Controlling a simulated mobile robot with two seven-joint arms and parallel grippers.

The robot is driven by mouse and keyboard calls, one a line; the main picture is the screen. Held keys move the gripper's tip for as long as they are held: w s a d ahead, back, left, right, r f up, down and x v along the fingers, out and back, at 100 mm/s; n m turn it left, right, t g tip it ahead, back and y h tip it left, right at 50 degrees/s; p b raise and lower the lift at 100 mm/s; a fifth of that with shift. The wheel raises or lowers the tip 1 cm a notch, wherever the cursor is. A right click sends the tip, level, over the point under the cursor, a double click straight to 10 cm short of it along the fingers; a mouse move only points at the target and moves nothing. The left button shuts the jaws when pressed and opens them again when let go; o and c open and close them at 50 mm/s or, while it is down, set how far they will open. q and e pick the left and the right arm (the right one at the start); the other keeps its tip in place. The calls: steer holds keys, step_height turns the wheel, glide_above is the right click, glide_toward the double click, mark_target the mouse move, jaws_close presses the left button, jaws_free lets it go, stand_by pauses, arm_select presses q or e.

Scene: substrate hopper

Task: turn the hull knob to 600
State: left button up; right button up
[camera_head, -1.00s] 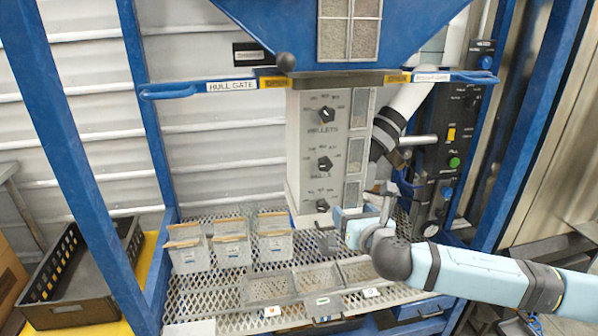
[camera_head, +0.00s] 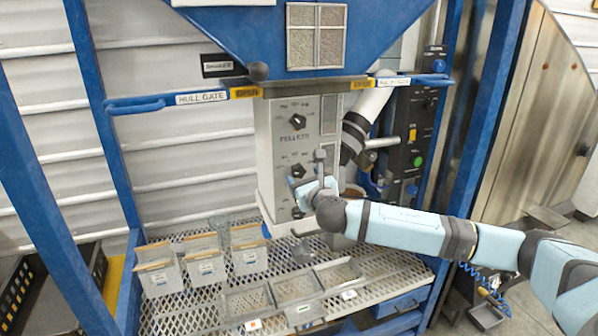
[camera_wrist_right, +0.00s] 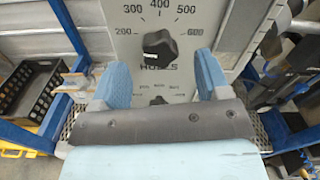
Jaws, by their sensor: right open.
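The hull knob (camera_wrist_right: 160,48) is a black lobed knob on the light grey panel, with HULLS printed under it. Its scale runs from 200 at the left over 400 at the top to 600 at the right. My left gripper is not in view.
The pellets knob (camera_head: 298,122) is above, and a lower knob (camera_head: 298,212) is below. Clear bins (camera_head: 206,266) and mesh trays (camera_head: 295,288) stand on the grated shelf (camera_head: 190,306). A dark control box (camera_head: 415,130) is at the right.

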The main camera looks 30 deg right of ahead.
mark_target(300, 173)
steer(key=shift+x, duration=1.95)
steer(key=shift+a, duration=0.1)
steer(key=c, duration=0.9)
